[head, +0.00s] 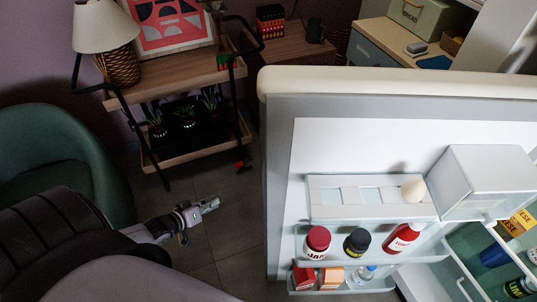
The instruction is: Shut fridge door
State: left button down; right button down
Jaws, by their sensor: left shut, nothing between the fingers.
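The fridge door (280,150) stands open in the right half of the head view, its inner side with shelves turned toward me. Its door shelves hold a jam jar (317,241), a dark jar (356,242), a red bottle (403,238) and an egg (413,190). The fridge interior (478,250) shows at the lower right edge. My left gripper (212,204) is shut and empty, above the floor to the left of the door, apart from it. My right gripper is not in view.
A green armchair (60,150) stands at the left. A wooden shelf cart (180,70) with a lamp (104,28) and plants stands behind. A cabinet (375,45) is at the back right. Bare floor (225,235) lies between my left gripper and the door.

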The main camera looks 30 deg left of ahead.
pick_arm(q)
jog(key=w+d+r+n+t+h, duration=0.1)
jog(key=w+d+r+n+h, duration=0.15)
jog(key=r, duration=0.55)
jog(key=w+d+r+n+t+h+b, duration=0.15)
jog(key=d+r, duration=0.25)
jog(key=r, duration=0.5)
jog(key=w+d+r+n+t+h, duration=0.1)
jog(key=d+r+n+h, duration=0.15)
jog(key=r, duration=0.55)
jog(key=w+d+p, duration=0.1)
jog(key=w+d, duration=0.4)
jog(key=d, duration=0.2)
jog(key=shift+d+h, duration=0.25)
jog(key=shift+h, duration=0.1)
jog(key=shift+f+m, duration=0.1)
jog(key=shift+m, duration=0.15)
